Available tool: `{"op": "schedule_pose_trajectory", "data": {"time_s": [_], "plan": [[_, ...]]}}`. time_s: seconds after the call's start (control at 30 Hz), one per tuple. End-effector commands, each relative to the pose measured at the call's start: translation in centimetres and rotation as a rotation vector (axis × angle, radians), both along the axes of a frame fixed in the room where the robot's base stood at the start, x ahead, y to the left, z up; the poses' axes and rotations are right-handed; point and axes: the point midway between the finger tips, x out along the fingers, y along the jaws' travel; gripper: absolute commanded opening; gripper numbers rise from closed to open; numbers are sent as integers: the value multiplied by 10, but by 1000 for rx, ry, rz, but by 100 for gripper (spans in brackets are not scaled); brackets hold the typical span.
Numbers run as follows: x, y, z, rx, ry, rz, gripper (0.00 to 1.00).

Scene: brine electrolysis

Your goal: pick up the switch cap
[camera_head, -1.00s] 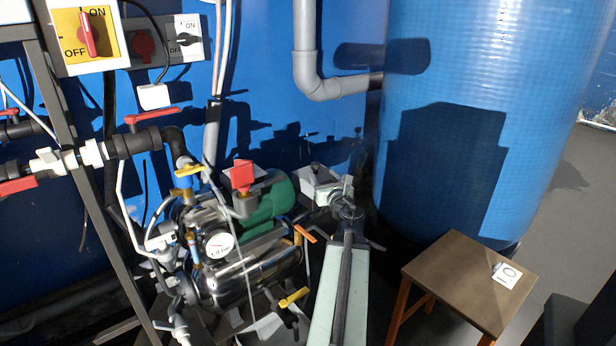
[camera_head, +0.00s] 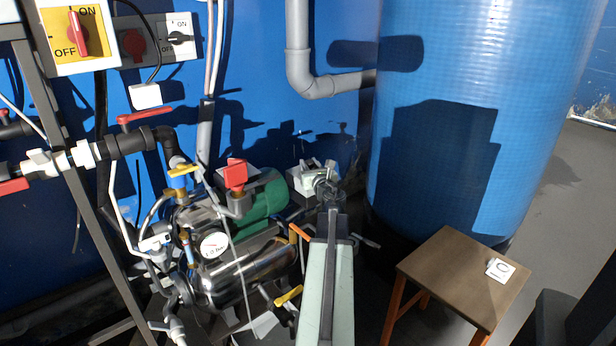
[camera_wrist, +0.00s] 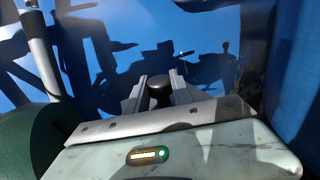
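The switch cap appears to be the black round knob (camera_wrist: 159,93) seen in the wrist view. It shows between the two metal fingers of my gripper (camera_wrist: 160,78). The fingers stand apart on either side of it; I cannot tell whether either touches it. In the head view my gripper (camera_head: 326,183) is beside and partly in front of a small light grey box (camera_head: 301,180) behind the green motor. The knob is hard to make out there, partly hidden by my gripper.
A green motor (camera_head: 266,194) and a steel pump (camera_head: 240,272) with yellow handles stand left of my arm. A blue tank (camera_head: 425,160) and a brown stool (camera_head: 450,270) are to the right. A blue wall (camera_head: 335,120) with a grey pipe (camera_head: 297,65) is behind.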

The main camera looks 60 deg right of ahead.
Motion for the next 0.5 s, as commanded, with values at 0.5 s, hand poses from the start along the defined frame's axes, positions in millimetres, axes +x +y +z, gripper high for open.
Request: {"op": "schedule_pose_trajectory", "data": {"time_s": [0.5], "plan": [[1, 1, 12, 0, 0, 2, 0]]}}
